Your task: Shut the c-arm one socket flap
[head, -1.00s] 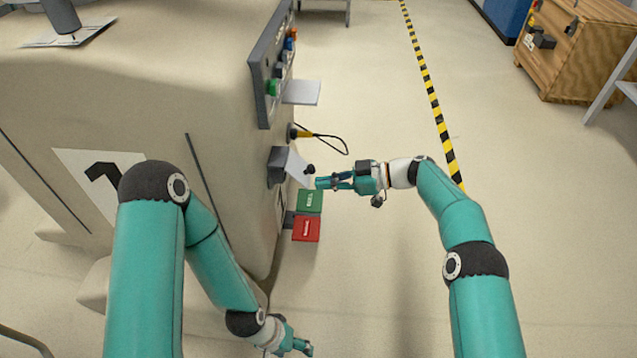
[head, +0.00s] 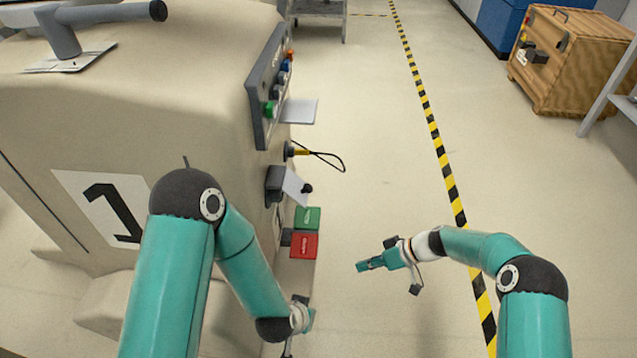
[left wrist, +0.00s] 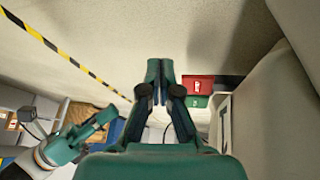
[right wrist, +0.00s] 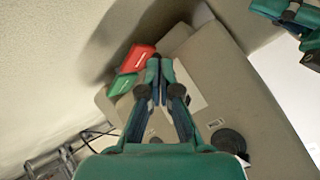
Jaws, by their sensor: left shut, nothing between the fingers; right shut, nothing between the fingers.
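The cart marked 1 (head: 215,80), under a beige cover, fills the left of the head view. On its right side is a dark grey socket housing (head: 274,183) with a pale flap (head: 294,187) that has a black knob. The flap stands out from the housing at a slant, not flat on it. My right gripper (head: 362,267) is shut and empty, over open floor, below and to the right of the flap and apart from it. My left gripper (left wrist: 158,70) is shut and empty, low beside the cart; its fingers are hard to see in the head view.
Below the flap are a green box (head: 307,217) and a red box (head: 303,245). Above it a yellow-ended black cable loop (head: 325,158) and a control panel (head: 268,90) stick out. Free floor lies to the right, up to a striped line (head: 432,125). A wooden crate (head: 570,65) stands beyond.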

